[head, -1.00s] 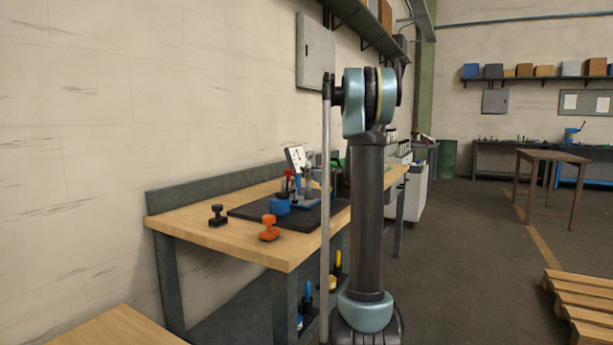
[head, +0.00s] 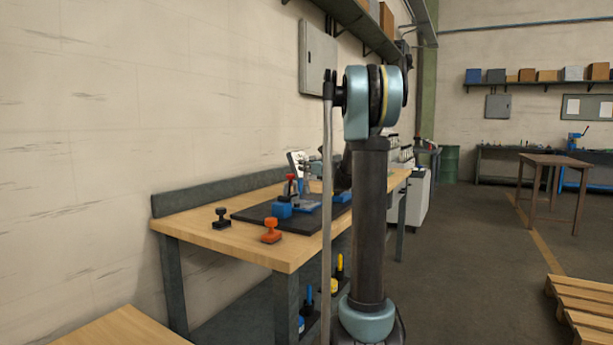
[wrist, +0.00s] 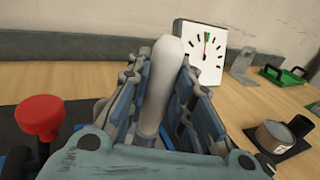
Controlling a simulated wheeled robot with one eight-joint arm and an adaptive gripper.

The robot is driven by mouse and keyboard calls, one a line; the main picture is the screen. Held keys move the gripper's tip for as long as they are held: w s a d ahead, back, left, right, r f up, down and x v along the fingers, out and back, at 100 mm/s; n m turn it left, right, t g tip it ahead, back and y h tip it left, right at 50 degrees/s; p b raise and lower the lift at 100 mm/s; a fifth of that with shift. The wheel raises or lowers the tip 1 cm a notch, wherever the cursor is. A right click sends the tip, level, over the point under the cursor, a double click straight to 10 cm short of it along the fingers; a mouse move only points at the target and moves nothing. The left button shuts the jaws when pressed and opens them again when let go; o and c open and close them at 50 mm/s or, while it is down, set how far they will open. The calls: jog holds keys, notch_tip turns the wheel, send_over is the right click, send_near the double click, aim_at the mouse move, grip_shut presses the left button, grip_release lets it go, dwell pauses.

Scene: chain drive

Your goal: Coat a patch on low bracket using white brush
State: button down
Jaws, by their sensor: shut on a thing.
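In the wrist view my gripper (wrist: 160,92) is shut on the white brush (wrist: 166,58), whose rounded pale handle stands up between the blue-grey finger pads, slightly tilted. The brush's lower end is hidden by the gripper. A grey bracket (wrist: 243,62) stands on the wooden bench at the back right, apart from my gripper; I cannot tell whether it is the low bracket. In the head view my arm hides much of the work area, and the brush cannot be made out there.

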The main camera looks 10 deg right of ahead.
jog(key=shift+r, duration=1.3)
jog(key=shift+s, duration=0.1)
